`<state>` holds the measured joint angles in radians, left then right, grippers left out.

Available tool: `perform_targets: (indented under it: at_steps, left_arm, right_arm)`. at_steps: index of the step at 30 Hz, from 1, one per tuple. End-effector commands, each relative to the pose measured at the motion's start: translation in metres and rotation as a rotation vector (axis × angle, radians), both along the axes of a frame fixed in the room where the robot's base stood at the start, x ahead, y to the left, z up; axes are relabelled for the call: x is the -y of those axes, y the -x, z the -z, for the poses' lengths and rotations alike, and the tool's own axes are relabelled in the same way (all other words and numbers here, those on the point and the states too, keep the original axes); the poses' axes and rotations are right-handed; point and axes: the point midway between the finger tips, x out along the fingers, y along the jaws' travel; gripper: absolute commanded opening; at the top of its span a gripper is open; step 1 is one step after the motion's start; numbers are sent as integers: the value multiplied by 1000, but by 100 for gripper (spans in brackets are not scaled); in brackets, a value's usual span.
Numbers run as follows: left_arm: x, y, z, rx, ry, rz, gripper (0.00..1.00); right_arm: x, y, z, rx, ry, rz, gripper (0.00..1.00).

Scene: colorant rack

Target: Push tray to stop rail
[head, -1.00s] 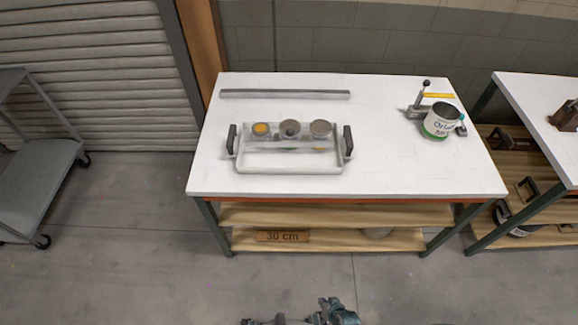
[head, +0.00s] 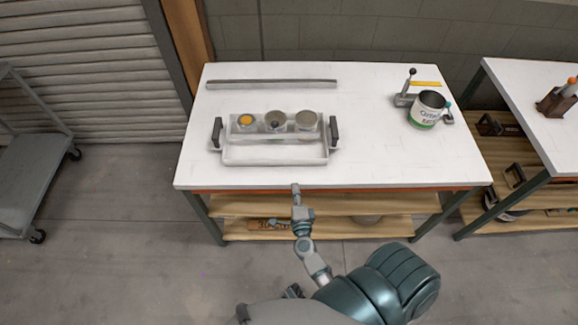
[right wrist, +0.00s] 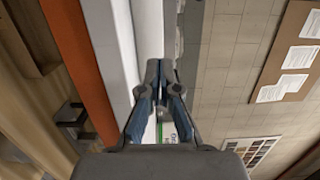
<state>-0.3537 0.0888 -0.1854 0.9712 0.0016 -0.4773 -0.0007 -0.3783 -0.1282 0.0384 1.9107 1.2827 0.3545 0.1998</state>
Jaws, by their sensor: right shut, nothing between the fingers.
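The white tray (head: 275,155) with dark upright side handles lies on the white table (head: 390,160). A rack in its back part holds three round cups (head: 276,121), the left one with orange-yellow content. The grey stop rail (head: 271,84) lies along the back of the table, with a bare gap between it and the tray. My right gripper (head: 296,187) is at the table's front edge, in front of the tray and apart from it. It is shut and empty; its closed fingers also show in the right wrist view (right wrist: 161,75). My left gripper is not clearly visible.
A white and green can (head: 427,110) and a clamp-like tool (head: 405,97) stand at the table's back right. A second table (head: 530,110) is on the right, a grey cart (head: 35,170) on the left. The front right of the table is clear.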

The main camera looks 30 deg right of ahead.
Motion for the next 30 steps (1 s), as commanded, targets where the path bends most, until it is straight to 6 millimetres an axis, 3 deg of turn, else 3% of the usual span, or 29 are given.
perform_targets:
  at_steps: [6,13,18,30]
  left_arm:
    - [0,11,2,-5,-2,1,52]
    - [-2,14,4,-5,-1,2,52]
    - [-2,14,4,-5,-1,2,52]
    - [-2,14,4,-5,-1,1,52]
  right_arm:
    - [22,-45,-1,2,1,-1,0]
    - [35,-77,0,0,3,-2,0]
    - [38,-87,0,-1,3,-2,0]
    - [41,-89,0,-2,2,-3,0]
